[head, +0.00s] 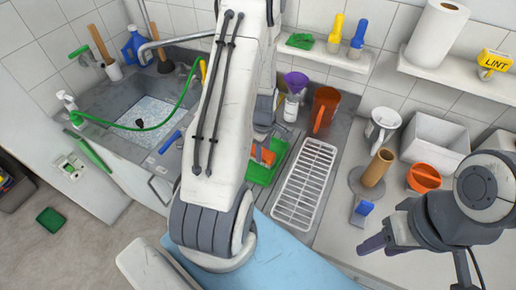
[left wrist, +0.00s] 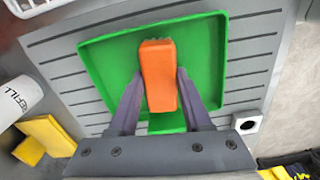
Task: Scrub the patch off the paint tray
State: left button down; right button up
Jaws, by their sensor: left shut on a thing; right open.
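The green paint tray (head: 267,174) lies on the grey ribbed drainboard; my left arm covers part of it in the head view. In the left wrist view the tray (left wrist: 110,65) lies below my left gripper (left wrist: 160,88). That gripper is shut on an orange block-shaped scrubber (left wrist: 160,65), with one finger on each side. The scrubber (head: 263,154) is over the tray, and I cannot tell whether it touches it. No patch shows on the visible tray surface; the scrubber hides its middle. My right gripper (head: 383,228) is open and empty at the right, above the counter.
A white wire rack (head: 306,183) lies right of the tray. An orange jug (head: 324,108) and a refill bottle (head: 291,106) stand behind. A blue-handled scraper (head: 362,210) and a brown roll (head: 378,168) are on the right counter. The sink (head: 145,115) with a green hose is left.

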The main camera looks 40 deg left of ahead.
pick_arm(q)
jog(key=shift+d+f, duration=0.15)
jog(key=shift+d, duration=0.4)
jog(key=shift+s+a, duration=0.2)
jog(key=shift+a, duration=0.7)
jog(key=shift+s+a, duration=0.15)
jog(key=shift+a, duration=0.7)
jog(key=shift+r, duration=0.2)
jog(key=shift+p, duration=0.3)
notch_tip(320, 180, up, 8)
jog(key=p, duration=0.6)
jog(key=shift+r+p, duration=0.1)
jog(key=shift+p, duration=0.2)
